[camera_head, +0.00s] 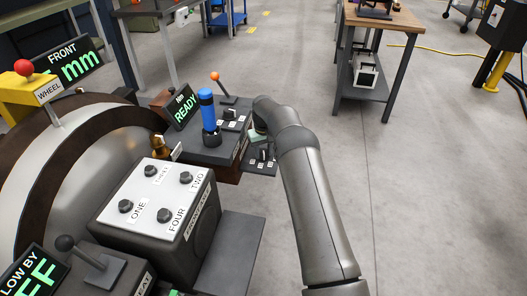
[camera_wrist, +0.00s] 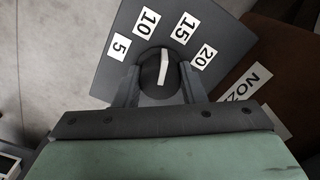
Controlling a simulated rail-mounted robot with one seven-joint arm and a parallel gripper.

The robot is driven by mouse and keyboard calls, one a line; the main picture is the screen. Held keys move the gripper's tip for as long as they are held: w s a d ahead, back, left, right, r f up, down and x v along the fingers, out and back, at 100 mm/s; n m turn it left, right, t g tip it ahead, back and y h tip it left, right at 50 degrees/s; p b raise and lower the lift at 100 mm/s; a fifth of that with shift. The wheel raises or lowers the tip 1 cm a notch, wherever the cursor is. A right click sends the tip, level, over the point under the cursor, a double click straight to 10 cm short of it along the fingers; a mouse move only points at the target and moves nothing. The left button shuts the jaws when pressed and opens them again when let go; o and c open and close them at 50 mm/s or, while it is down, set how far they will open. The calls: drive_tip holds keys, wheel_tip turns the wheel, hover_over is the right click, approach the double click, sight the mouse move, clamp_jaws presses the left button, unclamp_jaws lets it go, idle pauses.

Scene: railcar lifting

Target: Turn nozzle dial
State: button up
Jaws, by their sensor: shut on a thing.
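The nozzle dial (camera_wrist: 163,66) is a dark round knob with a white pointer stripe, in the wrist view. It sits on a dark panel (camera_wrist: 218,35) with labels 5, 10, 15 and 20 around it. The stripe points up and slightly right, between 10 and 15. My gripper (camera_wrist: 160,84) is shut on the dial, with one finger at each side. In the head view the small dial panel (camera_head: 262,162) is at the end of my arm; the dial and fingers are too small there to make out clearly. A label partly reading "NOZ" (camera_wrist: 246,84) lies to the right.
Beside the dial panel in the head view stand a blue-handled stick (camera_head: 207,108), an orange-tipped lever (camera_head: 222,86) and a READY screen (camera_head: 185,106). A four-knob box (camera_head: 158,202) is nearer. A wooden-topped table (camera_head: 385,17) stands behind.

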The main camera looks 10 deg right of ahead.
sight(263, 151)
drive_tip(key=m, duration=0.5)
idle(0.6)
drive_tip(key=o, duration=1)
drive_tip(key=shift+r, duration=0.1)
wheel_tip(263, 151, up, 17)
drive_tip(key=p, duration=0.3)
drive_tip(key=shift+r, duration=0.15)
